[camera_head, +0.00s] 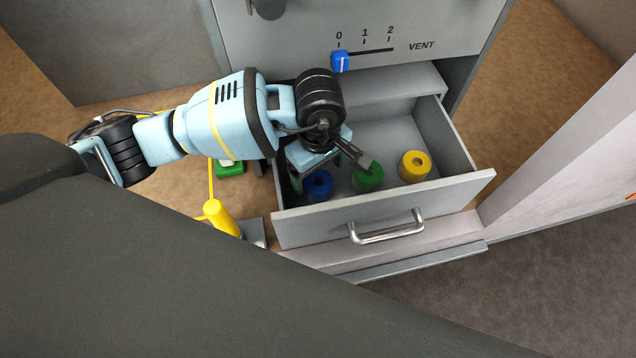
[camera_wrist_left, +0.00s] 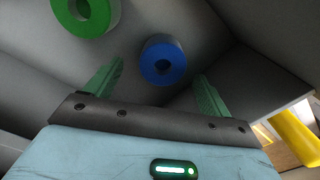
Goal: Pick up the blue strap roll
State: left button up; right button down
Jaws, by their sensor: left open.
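The blue strap roll (camera_head: 319,184) stands in the open drawer (camera_head: 385,206), at the left end of a row of rolls. In the left wrist view the blue roll (camera_wrist_left: 162,62) shows with its dark centre hole, ahead of and between the two green fingers. My left gripper (camera_head: 327,170) is over the drawer's left part, open and empty, partly hiding the blue roll in the head view. In the wrist view my left gripper (camera_wrist_left: 160,85) has its fingers wide apart, with the roll apart from both. My right gripper is not in view.
A green roll (camera_head: 368,178) and a yellow roll (camera_head: 414,166) stand to the right in the drawer. The drawer walls and front handle (camera_head: 386,232) surround this space. A cabinet panel with a blue vent slider (camera_head: 340,62) rises behind. A yellow cylinder (camera_head: 220,217) is left of the drawer.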

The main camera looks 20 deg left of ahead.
aim_at(318, 181)
pick_arm(q)
jog(key=f, duration=0.4)
jog(key=shift+s, duration=0.2)
jog(key=shift+c, duration=0.2)
jog(key=c, duration=1.1)
notch_tip(318, 181, up, 10)
jog(key=shift+r, duration=0.1)
